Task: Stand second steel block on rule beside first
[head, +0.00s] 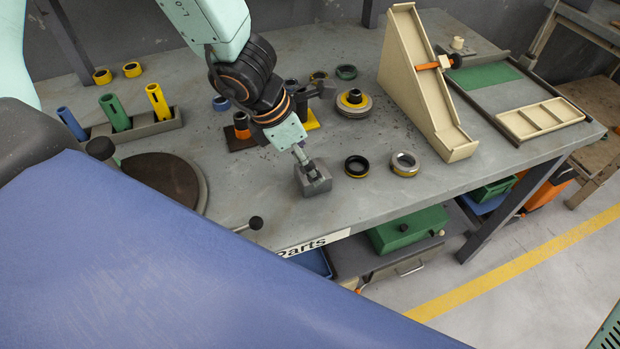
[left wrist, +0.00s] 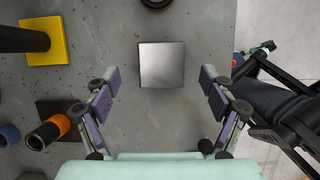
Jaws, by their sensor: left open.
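A grey steel block (head: 315,178) stands on the bench near its front edge. In the left wrist view its square top (left wrist: 162,65) lies ahead of and between my fingers. My left gripper (head: 303,158) is above the block in the head view; part of it hides the block's top. In the left wrist view the gripper (left wrist: 160,88) is open, its fingers spread wider than the block. I cannot tell that either finger touches it. I cannot make out a rule or another steel block. My right gripper is not recognisable in either view.
A black ring (head: 356,166) and a grey ring (head: 404,164) lie right of the block. A cream ramp (head: 425,85) and divided tray (head: 540,118) stand farther right. A round dark plate (head: 165,178) is left. Coloured tubes (head: 115,112) stand behind it. Some bench space between is clear.

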